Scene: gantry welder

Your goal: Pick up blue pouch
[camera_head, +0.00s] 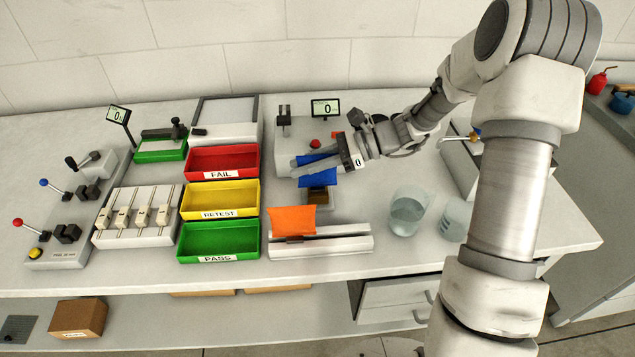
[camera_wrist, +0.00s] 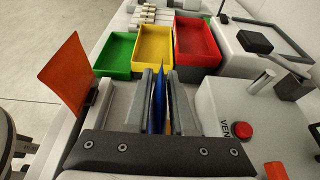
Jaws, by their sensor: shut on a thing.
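The blue pouch (camera_head: 317,178) is between the fingers of my gripper (camera_head: 305,167), near the middle of the bench. In the wrist view the blue pouch (camera_wrist: 157,100) stands edge-on between the two grey fingers of my gripper (camera_wrist: 160,100), which are shut on it. In the head view a finger crosses in front of the pouch and hides part of it. The pouch is just above a small dark and brown fixture (camera_head: 318,197); I cannot tell whether it touches it.
An orange pouch (camera_head: 292,220) stands upright in a metal holder (camera_head: 340,243) in front. Red FAIL (camera_head: 222,162), yellow RETEST (camera_head: 220,199) and green PASS (camera_head: 218,241) trays lie to the left. A grey machine with a red button (camera_wrist: 243,131) is close by. Beakers (camera_head: 407,212) stand to the right.

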